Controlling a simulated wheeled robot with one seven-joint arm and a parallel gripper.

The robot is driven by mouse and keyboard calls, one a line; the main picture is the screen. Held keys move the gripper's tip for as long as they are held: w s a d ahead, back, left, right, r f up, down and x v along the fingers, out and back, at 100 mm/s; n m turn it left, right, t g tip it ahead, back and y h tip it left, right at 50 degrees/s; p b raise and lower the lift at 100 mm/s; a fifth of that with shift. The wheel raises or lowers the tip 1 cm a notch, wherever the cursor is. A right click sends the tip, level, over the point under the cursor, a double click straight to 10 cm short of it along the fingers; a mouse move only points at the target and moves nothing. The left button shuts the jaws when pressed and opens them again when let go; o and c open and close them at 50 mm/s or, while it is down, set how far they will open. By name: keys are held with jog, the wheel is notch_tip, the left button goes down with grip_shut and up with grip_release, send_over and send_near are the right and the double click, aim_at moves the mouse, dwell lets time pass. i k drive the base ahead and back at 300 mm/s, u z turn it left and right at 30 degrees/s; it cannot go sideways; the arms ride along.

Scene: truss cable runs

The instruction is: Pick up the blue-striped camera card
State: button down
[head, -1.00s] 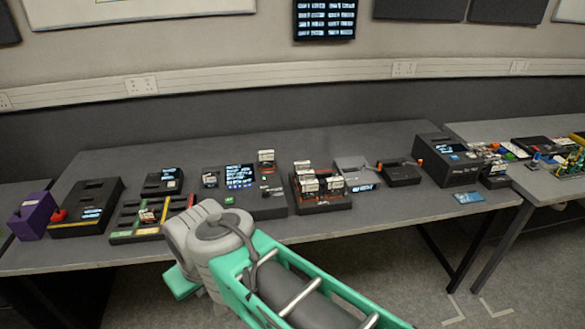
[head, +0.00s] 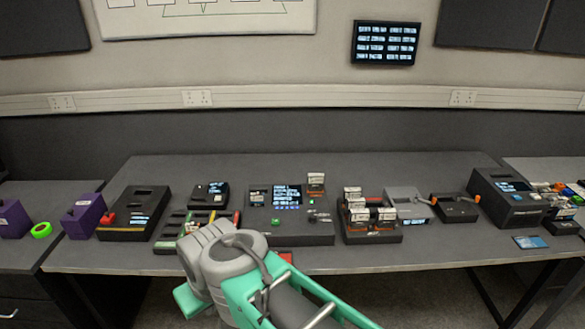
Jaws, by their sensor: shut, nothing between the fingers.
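Several small pale-labelled cards (head: 384,214) stand in a dark rack (head: 372,238) right of the middle of the table. One more pale card (head: 316,180) stands upright at the back right of a dark console with a lit screen (head: 287,194). The cards are too small for me to tell which has blue stripes. A flat blue item (head: 530,242) lies near the table's right front edge; I cannot tell what it is. My arm reaches in from the bottom, and its grey joint covers part of the front table edge. My gripper does not show.
A tray with colored strips (head: 170,245) is partly behind my arm. Purple blocks (head: 83,217), a green ring (head: 41,230) and a black box (head: 136,207) are at left. A grey device (head: 408,199) and a large dark box (head: 500,205) are at right.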

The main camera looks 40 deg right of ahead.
aim_at(256, 200)
jog(key=z, duration=0.35)
jog(key=i, duration=0.85)
jog(key=z, duration=1.15)
jog(key=i, duration=0.4)
jog(key=z, duration=0.35)
